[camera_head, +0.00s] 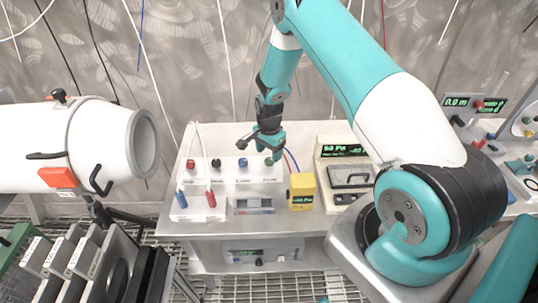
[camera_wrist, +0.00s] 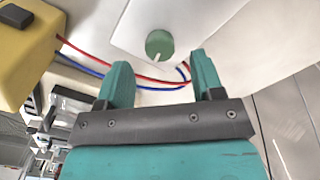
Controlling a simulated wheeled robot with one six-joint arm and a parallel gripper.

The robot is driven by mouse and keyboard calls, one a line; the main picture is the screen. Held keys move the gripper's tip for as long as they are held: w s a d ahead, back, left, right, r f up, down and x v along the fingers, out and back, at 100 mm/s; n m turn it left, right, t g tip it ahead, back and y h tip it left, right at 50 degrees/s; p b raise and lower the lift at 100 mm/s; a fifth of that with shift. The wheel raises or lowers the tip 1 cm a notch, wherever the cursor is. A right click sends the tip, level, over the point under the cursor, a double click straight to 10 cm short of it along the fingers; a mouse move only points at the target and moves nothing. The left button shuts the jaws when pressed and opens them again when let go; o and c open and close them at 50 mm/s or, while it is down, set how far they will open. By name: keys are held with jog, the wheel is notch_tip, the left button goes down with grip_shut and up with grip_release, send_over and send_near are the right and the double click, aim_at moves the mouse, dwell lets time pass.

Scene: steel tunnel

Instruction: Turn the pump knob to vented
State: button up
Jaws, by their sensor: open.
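A round green knob (camera_wrist: 160,44) with a white pointer line is on a pale panel in the wrist view, just beyond my fingertips. Its pointer aims down toward the gripper. My gripper (camera_wrist: 160,72) is open and empty, its two teal fingers apart and not touching the knob. In the head view my gripper (camera_head: 270,152) points down at the right end of a row of knobs, over the green one. A red knob (camera_head: 191,164), a black knob (camera_head: 216,163) and a blue knob (camera_head: 243,163) stand to the left. Their labels are too small to read.
A yellow box (camera_head: 302,192) stands in front, with red and blue wires (camera_wrist: 115,75) passing beside my fingers. A gauge reading 50 Pa (camera_head: 343,151) is to the right. A white cylinder (camera_head: 100,140) is at left. The bench (camera_head: 180,228) has some bare room.

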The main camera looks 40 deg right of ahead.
aim_at(269, 160)
jog(key=shift+f, duration=1.75)
jog(key=c, duration=0.9)
